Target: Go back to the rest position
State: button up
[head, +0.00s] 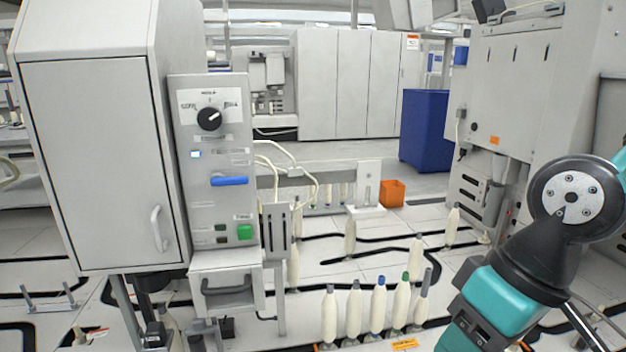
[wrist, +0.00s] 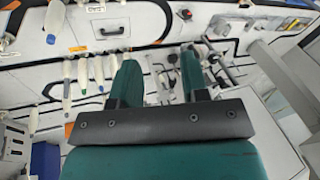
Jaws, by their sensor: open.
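My gripper (wrist: 158,68) shows in the wrist view as two teal fingers standing apart with nothing held between them. The floor lies some way beyond the fingertips. In the head view my teal and black arm is at the right edge, and the gripper itself cannot be made out there. A row of cream bobbins (head: 353,312) stands upright at the front middle of the head view, with grey, blue and green tops. Bobbins also show at the left of the wrist view (wrist: 83,76), clear of the fingers.
A grey control panel (head: 215,165) with a black knob and a drawer (head: 227,287) stands at the left. More bobbins (head: 416,248) stand farther back. An orange bin (head: 392,193) and a blue container (head: 425,130) are behind. A grey machine (head: 510,90) stands at the right.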

jog(key=s+r+p, duration=0.2)
jog(key=r+p, duration=1.1)
jog(key=r, duration=0.1)
jog(key=s+a+r+n+p, duration=0.1)
jog(key=s+r+p, duration=0.1)
jog(key=r+p, duration=1.2)
jog(key=shift+a+r, duration=0.15)
jog(key=shift+s, duration=0.1)
